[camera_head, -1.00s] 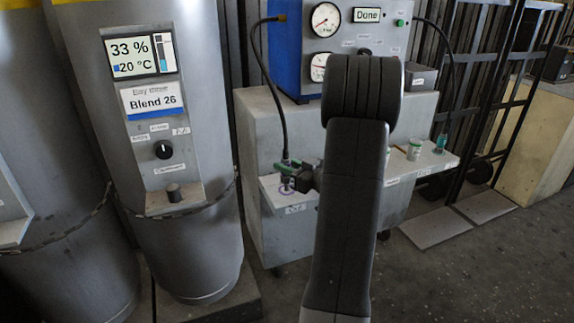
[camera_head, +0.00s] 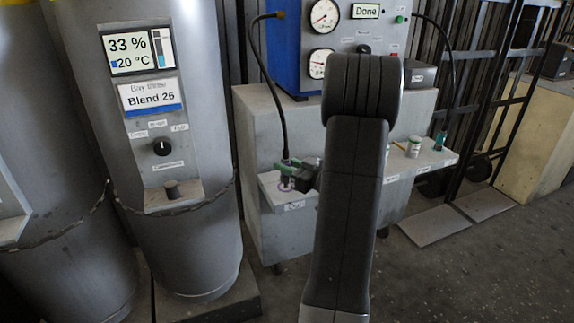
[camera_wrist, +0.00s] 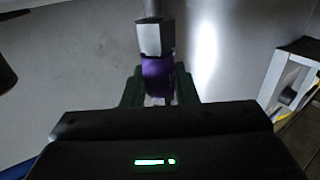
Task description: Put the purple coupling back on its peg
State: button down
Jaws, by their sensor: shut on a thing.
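My gripper (camera_head: 292,171) is at the left shelf of the grey cabinet in the head view. Its green fingers are shut on the purple coupling (camera_wrist: 158,72), which hangs at the end of a black hose (camera_head: 278,95). In the wrist view the coupling sits between the two fingers, below a pale metal collar (camera_wrist: 154,38). A purple ring (camera_head: 286,184) shows on the shelf (camera_head: 268,192), just below the gripper. The peg is not clearly visible, and I cannot tell whether the coupling touches it.
My arm hides the middle of the cabinet (camera_head: 258,130). A grey tank (camera_head: 160,235) stands at left.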

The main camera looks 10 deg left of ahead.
jog(key=shift+f+b, duration=0.6)
jog(key=shift+f, duration=0.4)
jog(key=c, duration=1.1)
grip_release()
jog(key=shift+o, duration=0.2)
jog(key=p+v, duration=0.3)
jog(key=v, duration=1.1)
jog(key=shift+p, duration=0.35)
jog(key=shift+a, duration=0.1)
jog(key=b+x, duration=0.3)
jog(key=x, duration=0.9)
jog(key=shift+w+a, duration=0.1)
jog(key=shift+a, duration=0.1)
jog(key=shift+w+a+b, duration=0.3)
jog(key=shift+a+b, duration=0.05)
jog(key=shift+a, duration=0.25)
jog(key=shift+d+r, duration=0.1)
